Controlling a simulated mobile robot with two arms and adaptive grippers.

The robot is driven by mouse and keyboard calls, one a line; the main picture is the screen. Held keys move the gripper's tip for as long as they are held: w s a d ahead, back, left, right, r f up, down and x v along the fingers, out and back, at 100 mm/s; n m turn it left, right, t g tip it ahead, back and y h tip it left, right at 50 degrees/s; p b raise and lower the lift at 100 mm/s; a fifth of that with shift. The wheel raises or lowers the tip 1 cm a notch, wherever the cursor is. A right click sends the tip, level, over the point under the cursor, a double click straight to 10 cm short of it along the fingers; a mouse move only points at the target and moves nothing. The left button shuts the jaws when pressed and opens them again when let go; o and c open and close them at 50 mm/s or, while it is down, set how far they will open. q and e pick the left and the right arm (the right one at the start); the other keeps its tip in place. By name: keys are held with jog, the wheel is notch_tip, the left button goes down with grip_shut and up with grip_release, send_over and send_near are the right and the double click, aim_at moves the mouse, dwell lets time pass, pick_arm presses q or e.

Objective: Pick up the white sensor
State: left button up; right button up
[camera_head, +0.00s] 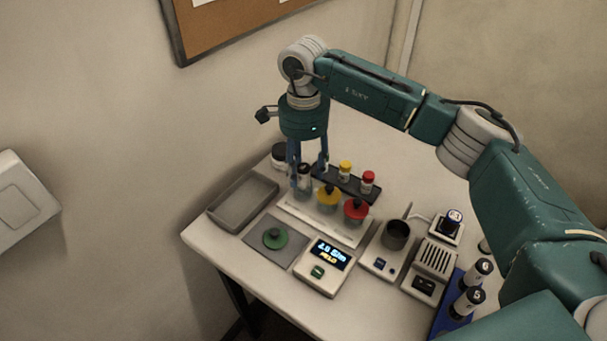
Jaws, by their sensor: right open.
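My right gripper (307,174) points straight down over the white rack (335,225) at the back of the table. It is open, with one finger on each side of a small dark-topped piece (303,172) at the rack's left end. This piece looks pale below its top and may be the white sensor, but the fingers partly hide it. I cannot tell whether the fingers touch it. My left gripper is not in view.
A black rack behind holds a yellow-capped vial (345,169) and a red-capped vial (368,180).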

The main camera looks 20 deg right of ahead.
jog(key=shift+f, duration=0.95)
grip_shut()
jog(key=shift+r, duration=0.15)
